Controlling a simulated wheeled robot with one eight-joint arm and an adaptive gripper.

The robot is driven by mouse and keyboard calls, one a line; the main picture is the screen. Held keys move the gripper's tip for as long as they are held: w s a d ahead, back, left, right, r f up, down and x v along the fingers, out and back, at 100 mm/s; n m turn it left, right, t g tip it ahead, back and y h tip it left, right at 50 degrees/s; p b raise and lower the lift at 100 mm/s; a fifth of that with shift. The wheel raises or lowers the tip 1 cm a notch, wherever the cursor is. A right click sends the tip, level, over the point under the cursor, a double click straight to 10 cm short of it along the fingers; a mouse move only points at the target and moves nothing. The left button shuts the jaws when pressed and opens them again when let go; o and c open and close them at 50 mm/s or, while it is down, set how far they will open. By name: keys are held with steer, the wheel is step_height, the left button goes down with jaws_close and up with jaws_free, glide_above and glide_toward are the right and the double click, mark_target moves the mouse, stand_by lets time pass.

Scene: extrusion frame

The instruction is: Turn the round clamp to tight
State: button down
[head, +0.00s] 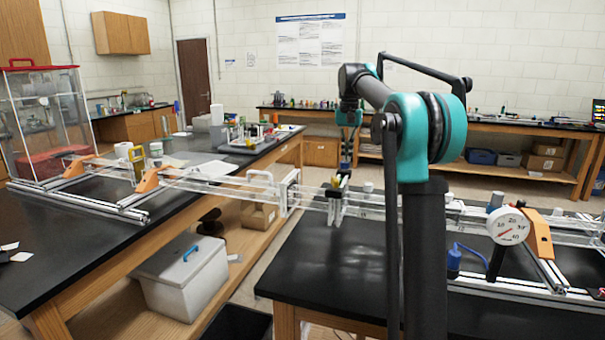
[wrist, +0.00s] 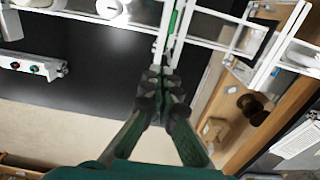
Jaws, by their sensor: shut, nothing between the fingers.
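My gripper (wrist: 163,78) shows in the wrist view with its dark fingertips together and nothing held between them. In the head view my gripper (head: 345,172) is small, at the end of my teal and black arm, over the clear rail frame. A small yellow part (head: 336,182) sits on the frame right by the fingertips. In the wrist view the fingertips are by a white upright with a green strip (wrist: 174,22). I cannot tell for sure which part is the round clamp, or whether the fingertips touch the frame.
Right of my arm stand a white dial gauge (head: 508,226), an orange bracket (head: 540,236) and a blue fitting (head: 454,262). A left bench (head: 60,250) carries more rails and orange brackets. A lidded grey bin (head: 183,275) sits below. A gap separates the benches.

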steer(key=shift+f, duration=0.95)
steer(key=shift+w, duration=0.1)
steer(key=shift+w+a, duration=0.2)
steer(key=shift+a, duration=0.55)
steer(key=shift+s+a, duration=0.1)
step_height(320, 180, up, 6)
steer(key=shift+s, duration=0.25)
stand_by(0.7)
steer(key=shift+s+a, duration=0.1)
